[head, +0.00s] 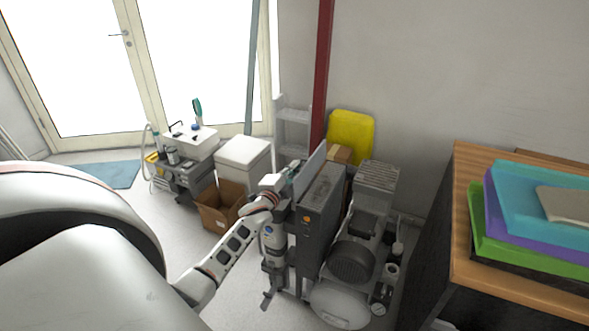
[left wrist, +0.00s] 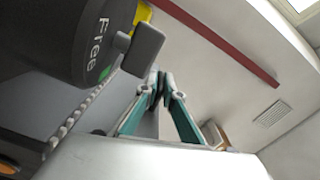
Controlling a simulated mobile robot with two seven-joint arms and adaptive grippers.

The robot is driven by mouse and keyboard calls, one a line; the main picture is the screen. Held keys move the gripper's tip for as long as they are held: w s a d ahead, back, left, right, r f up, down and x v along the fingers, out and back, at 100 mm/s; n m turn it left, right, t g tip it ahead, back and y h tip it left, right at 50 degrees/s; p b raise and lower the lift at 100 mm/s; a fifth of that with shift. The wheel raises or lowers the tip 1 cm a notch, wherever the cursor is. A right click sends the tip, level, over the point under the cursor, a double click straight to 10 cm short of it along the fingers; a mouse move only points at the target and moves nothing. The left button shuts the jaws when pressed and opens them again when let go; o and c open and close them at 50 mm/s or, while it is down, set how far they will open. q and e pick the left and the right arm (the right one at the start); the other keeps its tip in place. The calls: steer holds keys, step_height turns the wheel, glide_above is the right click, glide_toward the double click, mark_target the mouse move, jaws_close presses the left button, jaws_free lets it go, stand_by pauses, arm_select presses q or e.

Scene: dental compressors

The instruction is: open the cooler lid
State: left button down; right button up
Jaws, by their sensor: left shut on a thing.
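The cooler appears to be the tall grey cabinet (head: 314,224) with an orange button on its front, left of the compressor. A thin grey panel (head: 313,167), which looks like its lid, stands steeply raised along the left side of the cabinet's top. My left gripper (head: 294,169) is at the left face of this panel. In the left wrist view its teal and dark fingers (left wrist: 163,88) close together at the tips, on what seems to be the panel's edge; the exact contact is hard to see. My right gripper is not in view.
A compressor (head: 352,262) stands close on the right. A white lidded box (head: 243,157) and an open cardboard box (head: 221,206) stand to the left. A red post (head: 321,75) rises behind. A wooden-topped cabinet (head: 462,205) with coloured trays is at right.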

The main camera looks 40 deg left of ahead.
arm_select(q)
steer(key=c, duration=2.2)
jaws_free()
steer(key=shift+d, duration=0.15)
steer(key=shift+r, duration=0.1)
steer(key=shift+s+d, duration=0.1)
steer(key=shift+s, duration=0.5)
steer(key=v, duration=1)
steer(key=shift+s, duration=0.4)
steer(key=s+d+f+n+g+h, duration=0.2)
steer(key=s+d+f, duration=0.4)
steer(key=d, duration=0.4)
steer(key=s+d+f+n+g+h, duration=0.2)
steer(key=s+d+f, duration=0.4)
steer(key=s+d, duration=0.3)
steer(key=s+d+f+n+g+h, duration=0.2)
steer(key=s+d+f, duration=0.4)
steer(key=d, duration=0.6)
steer(key=shift+s+f+n+g+h, duration=0.15)
steer(key=shift+s+n+h, duration=0.2)
steer(key=shift+s, duration=0.25)
steer(key=shift+s+f+n+g+h, duration=0.15)
steer(key=shift+s+n+h, duration=0.1)
steer(key=shift+s+n, duration=0.25)
